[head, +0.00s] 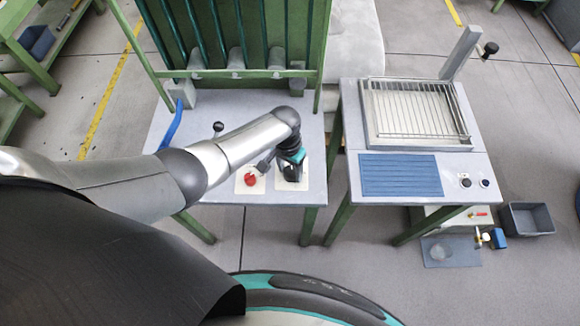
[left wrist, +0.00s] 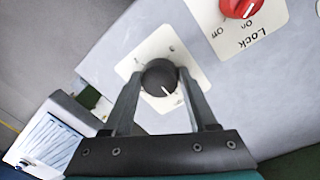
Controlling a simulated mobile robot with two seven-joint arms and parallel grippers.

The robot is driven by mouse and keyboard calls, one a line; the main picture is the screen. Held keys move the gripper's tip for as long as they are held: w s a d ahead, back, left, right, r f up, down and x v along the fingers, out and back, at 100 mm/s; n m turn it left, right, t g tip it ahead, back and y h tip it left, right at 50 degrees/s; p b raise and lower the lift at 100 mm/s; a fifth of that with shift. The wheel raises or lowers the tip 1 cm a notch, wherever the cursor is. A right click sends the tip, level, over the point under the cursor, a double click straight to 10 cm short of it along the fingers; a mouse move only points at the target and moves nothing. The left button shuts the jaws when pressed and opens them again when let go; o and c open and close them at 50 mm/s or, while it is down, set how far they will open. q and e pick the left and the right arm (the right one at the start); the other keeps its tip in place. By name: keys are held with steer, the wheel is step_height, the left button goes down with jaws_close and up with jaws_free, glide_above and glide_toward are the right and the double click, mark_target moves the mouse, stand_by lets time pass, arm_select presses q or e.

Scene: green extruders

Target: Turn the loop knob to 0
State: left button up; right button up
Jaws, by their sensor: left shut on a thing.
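A round black knob (left wrist: 159,76) with a short white pointer line sits on a white plate (left wrist: 150,50) in the left wrist view. The pointer line points towards the bottom of that view, slightly right. The plate's marks are too small to read, and the gripper hides part of it. My left gripper (left wrist: 160,88) is shut on the black knob, one finger on each side. In the head view my left gripper (head: 291,160) reaches down over the plate (head: 305,174) and largely hides the knob. My right gripper is not in view.
A red knob (head: 251,180) on a plate marked Lock, On and Off sits beside it; it also shows in the left wrist view (left wrist: 240,6). A black-balled lever (head: 218,127) stands behind my arm. A second table (head: 410,148) with a wire rack stands to the right across a gap.

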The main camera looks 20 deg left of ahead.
mark_target(287, 170)
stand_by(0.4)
arm_select(q)
steer(key=o, duration=1.4)
steer(key=shift+c, duration=0.2)
step_height(287, 170, up, 15)
steer(key=a+p, duration=0.1)
steer(key=p, duration=0.4)
steer(key=shift+w, duration=0.2)
steer(key=shift+r, duration=0.1)
